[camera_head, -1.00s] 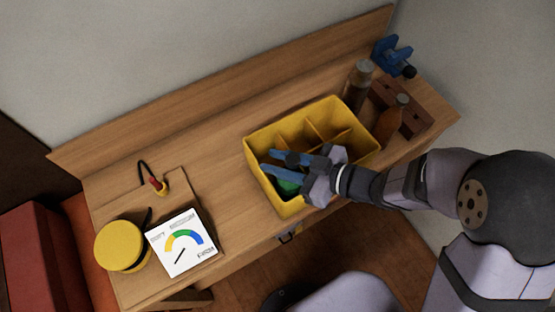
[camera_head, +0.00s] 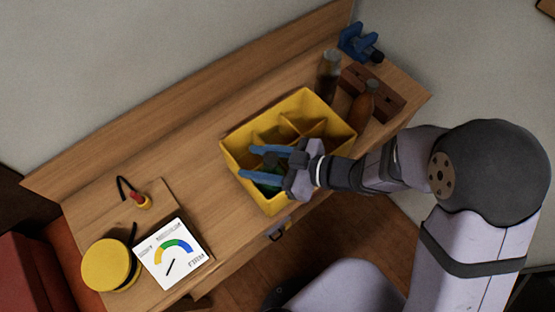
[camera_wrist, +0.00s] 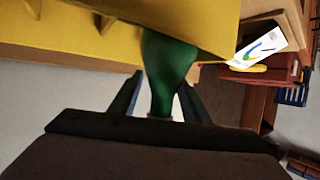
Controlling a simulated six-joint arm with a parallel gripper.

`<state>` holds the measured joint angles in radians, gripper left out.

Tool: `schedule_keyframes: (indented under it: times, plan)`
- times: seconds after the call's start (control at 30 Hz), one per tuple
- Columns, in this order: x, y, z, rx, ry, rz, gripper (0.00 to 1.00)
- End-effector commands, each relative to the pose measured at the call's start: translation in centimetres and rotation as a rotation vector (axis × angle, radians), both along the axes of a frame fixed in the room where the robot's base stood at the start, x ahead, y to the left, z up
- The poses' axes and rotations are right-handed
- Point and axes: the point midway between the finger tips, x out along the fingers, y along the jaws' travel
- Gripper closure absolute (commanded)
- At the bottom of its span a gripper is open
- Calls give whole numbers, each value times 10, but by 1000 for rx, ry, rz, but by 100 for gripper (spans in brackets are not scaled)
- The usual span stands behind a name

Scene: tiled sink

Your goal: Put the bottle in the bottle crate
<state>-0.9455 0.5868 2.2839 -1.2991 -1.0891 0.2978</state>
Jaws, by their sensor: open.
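The yellow bottle crate (camera_head: 236,151) stands on the wooden bench and has several compartments. A green bottle (camera_head: 268,185) is in the crate's near left part, partly hidden by my gripper. In the wrist view the green bottle (camera_wrist: 168,65) has its neck between my two fingers and its wider body against the yellow crate (camera_wrist: 60,25). My gripper (camera_head: 243,163) has blue fingers. They are spread open over the crate, on either side of the bottle's neck. I cannot tell whether a finger touches the glass.
Two brown bottles (camera_head: 329,77) (camera_head: 364,102) stand right of the crate, by reddish-brown bricks (camera_head: 385,90) and a blue vise (camera_head: 358,43). A white gauge card (camera_head: 173,254) and a yellow round object (camera_head: 108,265) are at the left.

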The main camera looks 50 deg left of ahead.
Motion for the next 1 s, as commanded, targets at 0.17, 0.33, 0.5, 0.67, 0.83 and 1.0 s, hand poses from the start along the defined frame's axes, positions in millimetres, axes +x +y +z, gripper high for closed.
schedule_keyframes:
  times: [0.17, 0.33, 0.5, 0.67, 0.83, 1.0]
  plan:
    - [5, -5, 5, 2, -1, -1, 57]
    - [16, -23, 13, 3, -1, -4, 57]
    - [32, -47, 25, 3, -3, -7, 57]
    - [44, -69, 35, 2, -1, -6, 57]
    - [54, -85, 43, 2, -2, -3, 57]
    - [58, -93, 47, 1, 0, -1, 57]
